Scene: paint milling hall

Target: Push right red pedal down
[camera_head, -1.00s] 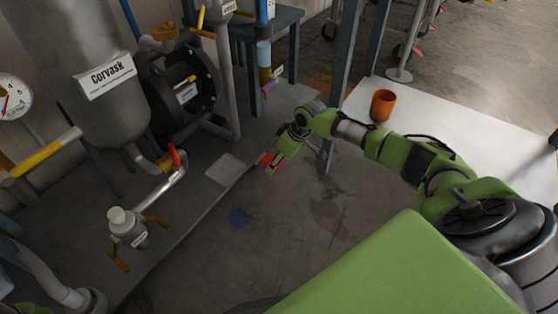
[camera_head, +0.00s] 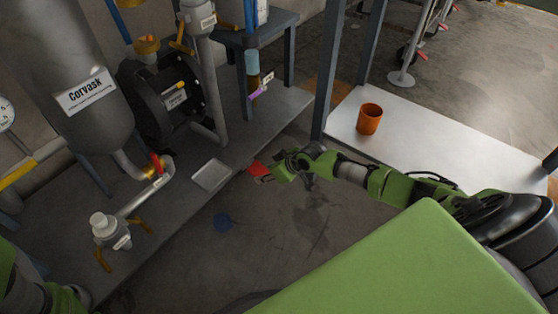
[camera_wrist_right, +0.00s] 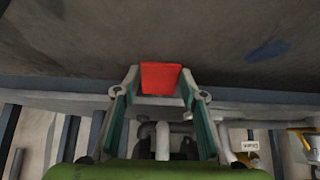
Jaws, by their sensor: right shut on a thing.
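The red pedal (camera_head: 257,169) sits low at the front edge of the grey platform, right of a flat grey plate. My right gripper (camera_head: 267,175) is at the pedal. In the right wrist view the red pedal (camera_wrist_right: 160,78) lies between the fingertips of my right gripper (camera_wrist_right: 160,86), with one finger on each side, and the gripper is shut on it. How far the pedal is pressed cannot be told. My left arm (camera_head: 30,295) shows only in part at the lower left; its gripper is out of view.
A Corvask tank (camera_head: 82,85), a valve with a red handle (camera_head: 157,163) and pipes stand on the platform. An orange cup (camera_head: 369,119) stands on a white surface (camera_head: 440,150). The floor between is clear.

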